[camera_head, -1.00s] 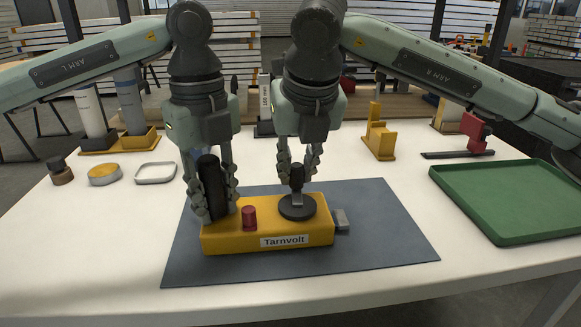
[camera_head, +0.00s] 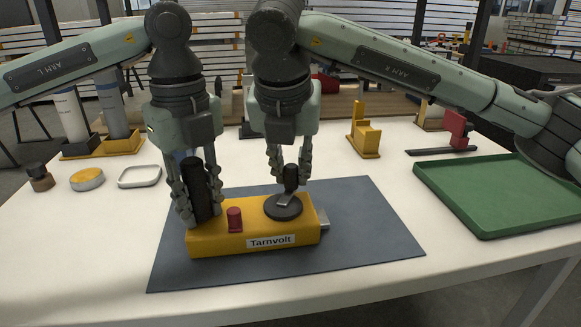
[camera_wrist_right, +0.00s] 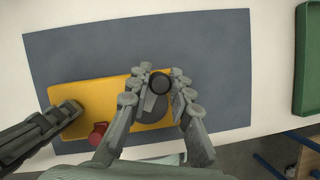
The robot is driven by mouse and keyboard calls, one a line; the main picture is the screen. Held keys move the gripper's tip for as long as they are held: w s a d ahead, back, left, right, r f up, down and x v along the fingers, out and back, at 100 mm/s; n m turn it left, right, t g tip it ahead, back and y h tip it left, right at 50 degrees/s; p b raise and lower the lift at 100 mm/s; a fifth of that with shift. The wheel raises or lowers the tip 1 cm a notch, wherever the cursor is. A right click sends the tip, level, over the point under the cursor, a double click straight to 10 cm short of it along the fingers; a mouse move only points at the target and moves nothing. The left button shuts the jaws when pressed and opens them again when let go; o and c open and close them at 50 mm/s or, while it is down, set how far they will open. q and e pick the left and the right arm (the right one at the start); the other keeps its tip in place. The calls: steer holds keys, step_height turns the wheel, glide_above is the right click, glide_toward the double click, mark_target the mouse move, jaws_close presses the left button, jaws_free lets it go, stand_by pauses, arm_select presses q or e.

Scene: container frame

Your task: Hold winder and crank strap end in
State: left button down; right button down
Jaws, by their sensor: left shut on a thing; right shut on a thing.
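The yellow winder (camera_head: 222,243), labelled Tarnvolt, lies on the dark mat. Its upright black handle (camera_head: 199,188) is at its left end, with a red knob (camera_head: 235,218) beside it. My left gripper (camera_head: 194,205) is shut around the black handle. The round crank (camera_head: 283,210) is on top at the right, with an upright black grip (camera_head: 291,177). My right gripper (camera_head: 290,172) is shut on this crank grip, also seen from above in the right wrist view (camera_wrist_right: 160,84). The grey strap end (camera_head: 324,220) sticks out slightly from the winder's right side; I cannot make it out in the wrist view.
A green tray (camera_head: 480,229) stands at the right of the white table. A yellow stand (camera_head: 365,140) and a red clamp-like tool (camera_head: 457,129) are behind. The mat right of the winder is clear.

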mark_target(287, 209)
steer(key=c, duration=1.4)
jaws_free()
steer(key=shift+o, duration=0.2)
steer(key=v, duration=1.2)
steer(key=shift+w, duration=0.1)
arm_select(q)
steer(key=c, duration=1.2)
jaws_free()
steer(key=shift+o, duration=0.2)
